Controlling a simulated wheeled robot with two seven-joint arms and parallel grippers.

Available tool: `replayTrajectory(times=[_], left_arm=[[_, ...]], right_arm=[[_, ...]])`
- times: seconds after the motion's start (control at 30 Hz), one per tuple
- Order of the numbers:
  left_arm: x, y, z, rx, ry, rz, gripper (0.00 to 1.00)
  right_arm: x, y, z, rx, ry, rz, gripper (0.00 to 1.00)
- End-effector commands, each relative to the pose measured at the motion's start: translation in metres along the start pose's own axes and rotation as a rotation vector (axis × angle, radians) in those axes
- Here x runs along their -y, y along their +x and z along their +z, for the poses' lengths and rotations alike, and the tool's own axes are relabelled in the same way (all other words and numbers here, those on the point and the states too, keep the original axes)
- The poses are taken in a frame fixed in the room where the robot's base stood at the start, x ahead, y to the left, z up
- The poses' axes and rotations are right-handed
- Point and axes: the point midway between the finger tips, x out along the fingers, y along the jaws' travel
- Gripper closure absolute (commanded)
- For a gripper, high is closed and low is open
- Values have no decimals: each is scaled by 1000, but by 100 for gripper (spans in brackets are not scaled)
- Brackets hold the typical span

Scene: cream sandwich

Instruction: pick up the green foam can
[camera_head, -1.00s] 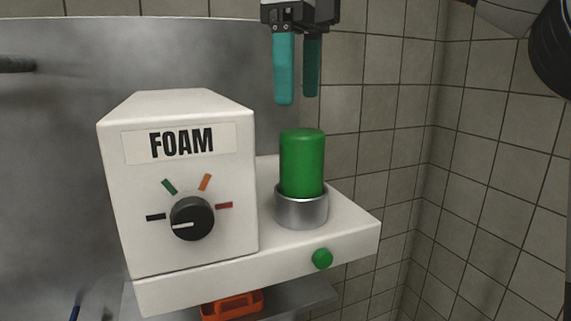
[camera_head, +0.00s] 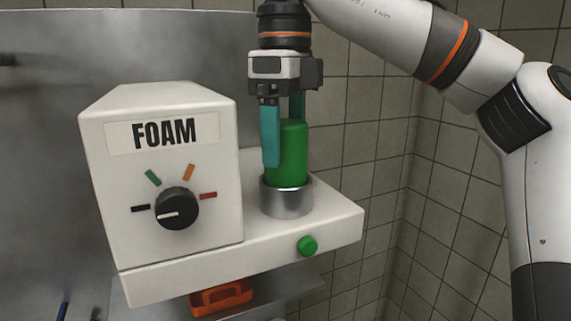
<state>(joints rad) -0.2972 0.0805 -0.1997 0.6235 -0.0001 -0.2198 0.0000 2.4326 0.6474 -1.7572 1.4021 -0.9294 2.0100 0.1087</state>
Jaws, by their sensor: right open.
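The green foam can (camera_head: 293,153) stands upright in a silver metal ring holder (camera_head: 287,200) on the ledge of the white foam machine (camera_head: 115,190). My right gripper (camera_head: 283,140) points straight down over the can, with its two teal fingers lowered around the can's upper part. One finger passes in front of the can's left side; the other is partly hidden behind it. The jaws are open, and I cannot tell whether either finger touches the can. My left gripper is not in view.
The machine has a black dial (camera_head: 177,208) with coloured marks and a green button (camera_head: 307,246) on the ledge front. An orange object (camera_head: 221,297) lies on a shelf below. A tiled wall (camera_head: 385,140) stands behind and to the right.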

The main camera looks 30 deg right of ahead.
Motion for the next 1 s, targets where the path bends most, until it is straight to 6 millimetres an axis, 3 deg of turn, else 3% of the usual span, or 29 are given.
replayTrajectory(times=[0.2, 0.53, 0.9, 1.0], left_arm=[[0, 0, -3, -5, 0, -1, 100], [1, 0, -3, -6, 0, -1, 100], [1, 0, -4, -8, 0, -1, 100], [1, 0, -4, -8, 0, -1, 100]], right_arm=[[-2, 28, 0, 3, -2, -3, 21], [-2, 32, 0, 0, 0, 0, 21], [-2, 32, 0, 1, 0, 0, 81], [-2, 32, 0, 0, 0, 0, 82]])
